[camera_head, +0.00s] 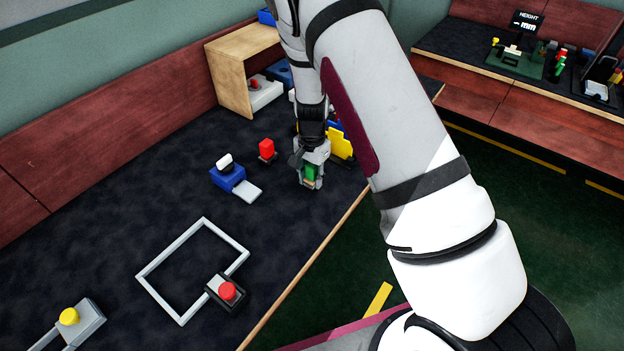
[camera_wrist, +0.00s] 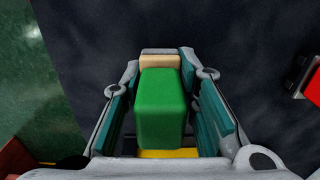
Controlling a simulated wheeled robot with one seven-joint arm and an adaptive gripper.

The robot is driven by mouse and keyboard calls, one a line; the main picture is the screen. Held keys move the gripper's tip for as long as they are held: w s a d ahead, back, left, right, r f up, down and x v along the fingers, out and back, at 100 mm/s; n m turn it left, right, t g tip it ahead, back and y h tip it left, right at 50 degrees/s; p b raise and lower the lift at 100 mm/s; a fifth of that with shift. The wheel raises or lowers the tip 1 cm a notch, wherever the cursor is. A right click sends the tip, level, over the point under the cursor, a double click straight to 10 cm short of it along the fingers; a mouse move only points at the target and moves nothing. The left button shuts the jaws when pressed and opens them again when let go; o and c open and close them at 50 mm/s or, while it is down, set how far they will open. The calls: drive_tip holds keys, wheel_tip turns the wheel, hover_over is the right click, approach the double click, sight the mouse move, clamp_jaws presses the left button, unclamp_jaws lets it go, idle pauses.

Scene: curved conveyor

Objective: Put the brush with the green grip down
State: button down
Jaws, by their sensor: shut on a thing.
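The brush with the green grip (camera_wrist: 161,105) is between my gripper's two fingers in the wrist view. Its green grip points toward the camera, and a tan and grey end (camera_wrist: 160,59) shows beyond it. In the head view the green grip (camera_head: 311,171) shows between the fingers of my gripper (camera_head: 311,178). My gripper is shut on the brush and points down over the dark tabletop, near its front edge. I cannot tell whether the brush touches the table.
A red block (camera_head: 267,149) and a blue device (camera_head: 229,177) stand left of my gripper. A yellow thing (camera_head: 340,145) is close on its right, partly hidden by my arm. A white square frame (camera_head: 170,271) and a red button (camera_head: 227,291) lie nearer. A wooden shelf (camera_head: 232,85) stands behind.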

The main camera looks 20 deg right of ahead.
drive_tip(key=shift+f, duration=0.7)
drive_tip(key=shift+f, duration=0.1)
drive_tip(key=c, duration=1.2)
unclamp_jaws()
drive_tip(key=shift+c, duration=0.2)
